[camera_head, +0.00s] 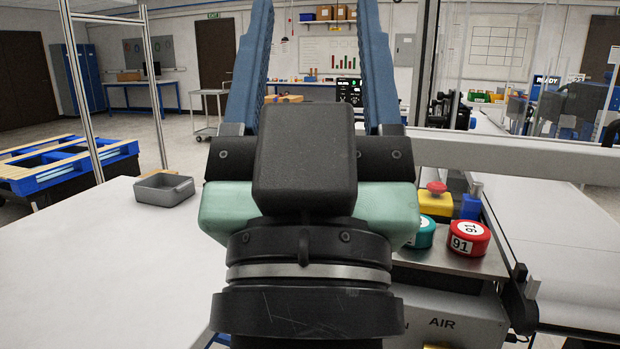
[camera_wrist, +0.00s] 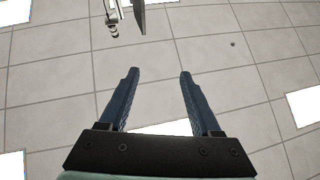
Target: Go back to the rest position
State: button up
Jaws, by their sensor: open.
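My gripper (camera_head: 314,62) stands upright in front of the head camera. Its two blue fingers point up and are spread apart, with nothing between them. In the wrist view, the gripper (camera_wrist: 156,75) is also open and empty, seen against the tiled ceiling. My black wrist and the pale green gripper body fill the lower middle of the head view and hide what lies behind them.
A grey tray (camera_head: 164,190) sits on the white table (camera_head: 90,270) at left. A red puck (camera_head: 464,238) and a teal puck (camera_head: 424,232) lie on a metal ledge at right, by a yellow stop-button box (camera_head: 436,203). A conveyor belt (camera_head: 560,235) runs along the right.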

notch_tip(320, 180, up, 25)
jog(key=s+y+p, duration=0.1)
jog(key=p, duration=2.2)
jog(key=shift+s+a+r+t+p, duration=0.2)
jog(key=shift+t+p, duration=0.1)
jog(key=shift+p, duration=0.1)
